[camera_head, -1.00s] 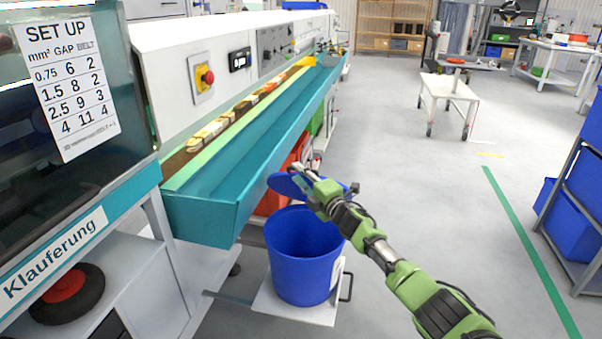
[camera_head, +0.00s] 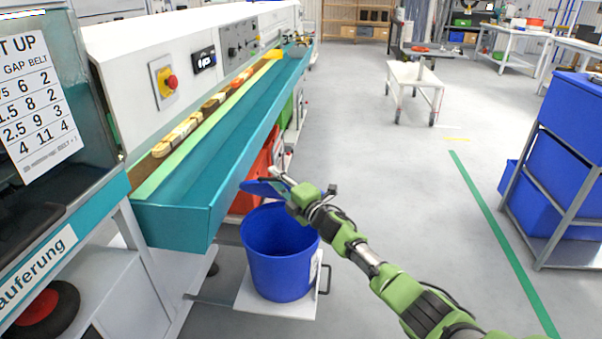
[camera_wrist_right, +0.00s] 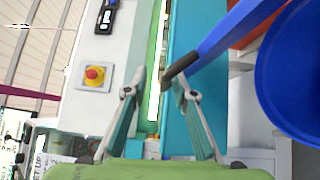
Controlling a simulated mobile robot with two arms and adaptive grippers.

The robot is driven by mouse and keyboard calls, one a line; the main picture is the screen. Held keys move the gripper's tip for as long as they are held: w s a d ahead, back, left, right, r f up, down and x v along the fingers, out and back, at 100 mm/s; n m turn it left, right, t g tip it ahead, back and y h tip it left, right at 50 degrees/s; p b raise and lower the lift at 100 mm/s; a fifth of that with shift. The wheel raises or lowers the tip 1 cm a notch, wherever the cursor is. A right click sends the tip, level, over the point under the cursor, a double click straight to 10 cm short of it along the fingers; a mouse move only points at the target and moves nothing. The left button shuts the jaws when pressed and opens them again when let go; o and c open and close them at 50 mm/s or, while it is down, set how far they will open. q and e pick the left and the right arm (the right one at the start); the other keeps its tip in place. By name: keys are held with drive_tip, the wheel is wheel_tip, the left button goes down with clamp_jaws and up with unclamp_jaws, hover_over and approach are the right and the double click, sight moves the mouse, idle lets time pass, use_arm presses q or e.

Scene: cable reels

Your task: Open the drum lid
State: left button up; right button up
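The blue drum (camera_head: 281,262) stands on a low white platform, and its mouth is uncovered. Its blue lid (camera_head: 262,187) is raised and tilted above the rear rim, partly behind my right gripper (camera_head: 283,179). In the right wrist view the lid (camera_wrist_right: 225,35) shows as a narrow blue bar with a dark tip close to the right-hand finger. The drum (camera_wrist_right: 300,75) fills that view's right edge. My right gripper (camera_wrist_right: 153,92) has its fingers wide apart with nothing gripped; contact with the lid is unclear. My left gripper is out of view.
A teal conveyor trough (camera_head: 205,183) on a white machine runs just left of the drum. An orange-red bin (camera_head: 250,175) stands behind the drum. A rack with blue bins (camera_head: 562,150) stands at the right. The grey floor between is open.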

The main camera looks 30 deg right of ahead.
drive_tip(key=s+d+r+p, duration=0.3)
drive_tip(key=s+r+p, duration=0.3)
drive_tip(key=s+p, duration=0.5)
drive_tip(key=shift+s+d+r, duration=0.15)
drive_tip(key=shift+s+d, duration=0.1)
drive_tip(key=shift+d, duration=0.05)
idle(0.7)
idle(0.5)
